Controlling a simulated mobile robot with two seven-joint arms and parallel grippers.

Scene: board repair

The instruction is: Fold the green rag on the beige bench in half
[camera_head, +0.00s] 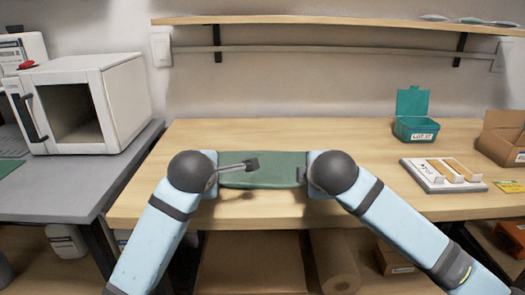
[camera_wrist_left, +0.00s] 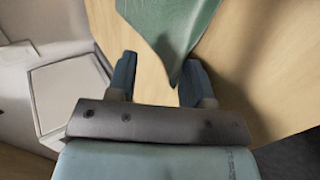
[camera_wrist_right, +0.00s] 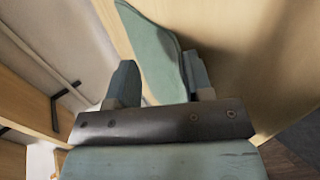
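The green rag (camera_head: 265,178) is at the middle of the beige bench (camera_head: 340,140), between my two wrists; its ends are partly hidden by them in the head view. In the left wrist view a pointed part of the rag (camera_wrist_left: 172,22) reaches down between the spread fingers of my left gripper (camera_wrist_left: 158,76), close to the right-hand finger. In the right wrist view the rag (camera_wrist_right: 155,55) extends between the spread fingers of my right gripper (camera_wrist_right: 158,76), close to the right-hand finger. Both grippers are open. I cannot tell whether the rag lies flat everywhere.
A teal open box (camera_head: 414,128), a white tray with tan strips (camera_head: 433,178) and a cardboard box (camera_head: 503,140) stand on the bench's right side. A white oven-like box (camera_head: 115,75) stands on the grey bench (camera_head: 75,195) at left. Bench surface around the rag is clear.

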